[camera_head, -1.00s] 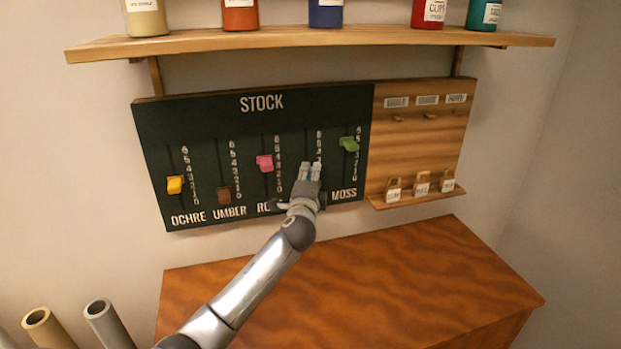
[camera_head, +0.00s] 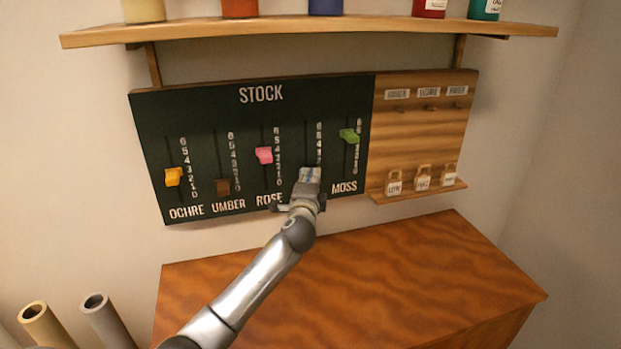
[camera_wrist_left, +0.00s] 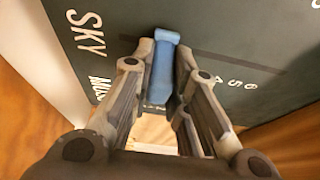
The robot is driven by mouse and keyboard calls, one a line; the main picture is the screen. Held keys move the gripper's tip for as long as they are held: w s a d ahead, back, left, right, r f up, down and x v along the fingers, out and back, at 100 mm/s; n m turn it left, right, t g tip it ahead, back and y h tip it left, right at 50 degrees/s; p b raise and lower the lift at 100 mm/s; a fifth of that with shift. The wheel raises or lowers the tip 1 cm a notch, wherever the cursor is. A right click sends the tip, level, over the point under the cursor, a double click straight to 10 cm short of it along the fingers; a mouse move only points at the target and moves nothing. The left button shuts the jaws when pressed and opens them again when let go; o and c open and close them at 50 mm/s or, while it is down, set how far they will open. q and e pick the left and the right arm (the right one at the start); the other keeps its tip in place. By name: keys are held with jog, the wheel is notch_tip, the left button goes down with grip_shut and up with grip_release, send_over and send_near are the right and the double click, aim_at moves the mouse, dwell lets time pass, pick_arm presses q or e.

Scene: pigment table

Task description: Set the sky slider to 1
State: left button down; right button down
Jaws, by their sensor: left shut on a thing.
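The dark STOCK board (camera_head: 200,120) hangs on the wall with a row of vertical sliders. My left gripper (camera_head: 309,176) is at the lower part of the sky column, between rose and moss, and covers that column's label and lower numbers. In the left wrist view, my left gripper (camera_wrist_left: 162,88) is shut on the blue sky slider knob (camera_wrist_left: 163,62). The SKY label (camera_wrist_left: 84,32) shows at the upper left there. The knob's exact number is hidden by the gripper. My right gripper is in no view.
The rose knob (camera_head: 264,155) and green moss knob (camera_head: 348,135) flank the sky column. The ochre knob (camera_head: 174,176) and brown umber knob (camera_head: 223,187) are farther left. A bottle shelf (camera_head: 300,33) is above, a wooden cabinet top (camera_head: 400,270) below.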

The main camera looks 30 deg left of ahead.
pick_arm(q)
jog(key=c, duration=1.4)
grip_release()
jog(key=shift+r, duration=0.1)
jog(key=v, duration=1.2)
